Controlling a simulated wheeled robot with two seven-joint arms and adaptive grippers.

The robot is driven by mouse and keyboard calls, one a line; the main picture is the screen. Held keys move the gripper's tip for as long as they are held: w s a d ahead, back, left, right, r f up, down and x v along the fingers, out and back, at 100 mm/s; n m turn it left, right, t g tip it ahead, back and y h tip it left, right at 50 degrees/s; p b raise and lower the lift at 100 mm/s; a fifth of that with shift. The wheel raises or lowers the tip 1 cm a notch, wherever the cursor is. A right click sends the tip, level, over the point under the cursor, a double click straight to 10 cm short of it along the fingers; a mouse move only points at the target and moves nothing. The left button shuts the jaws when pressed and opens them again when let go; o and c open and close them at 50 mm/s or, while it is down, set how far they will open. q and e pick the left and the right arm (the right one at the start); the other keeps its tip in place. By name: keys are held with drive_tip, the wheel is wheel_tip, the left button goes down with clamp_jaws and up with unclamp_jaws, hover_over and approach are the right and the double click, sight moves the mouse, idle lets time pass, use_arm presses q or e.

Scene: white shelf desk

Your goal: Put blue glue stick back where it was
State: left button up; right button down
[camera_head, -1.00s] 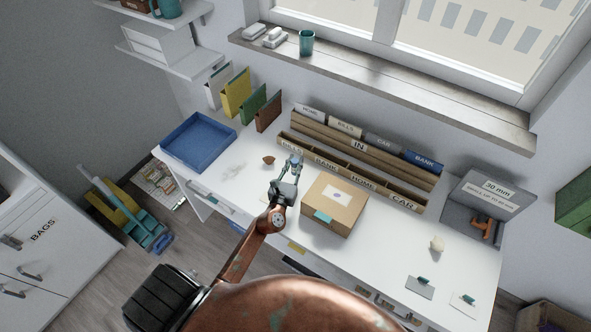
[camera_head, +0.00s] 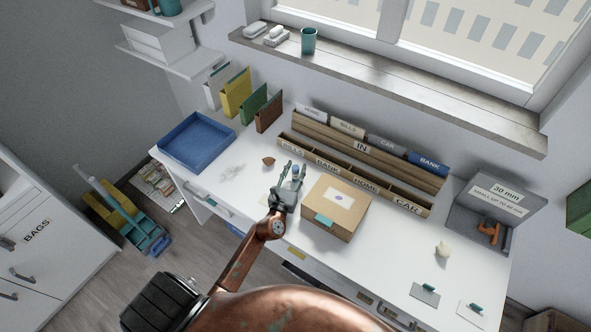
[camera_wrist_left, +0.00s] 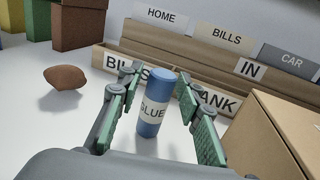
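The blue glue stick (camera_wrist_left: 153,103), with a white band reading "GLUE", stands upright on the white desk in the left wrist view. My left gripper (camera_wrist_left: 152,118) is open, with its two green-padded fingers on either side of the stick and gaps showing between pads and stick. In the head view the left gripper (camera_head: 290,178) is over the desk, left of the cardboard box, with the blue top of the glue stick (camera_head: 296,169) between its fingers. My right gripper is not in view.
The cardboard box (camera_head: 335,207) stands close on the right. The wooden sorter (camera_head: 350,172) with labelled slots is behind. A brown lump (camera_head: 269,161) lies to the left, and a blue tray (camera_head: 196,140) sits at the desk's left end.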

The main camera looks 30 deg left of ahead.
use_arm(q)
drive_tip(key=shift+r, duration=0.1)
drive_tip(key=shift+r, duration=0.2)
drive_tip(key=v, duration=1.1)
drive_tip(key=shift+f, duration=0.1)
drive_tip(key=shift+s+d, duration=0.2)
drive_tip(key=shift+s, duration=0.3)
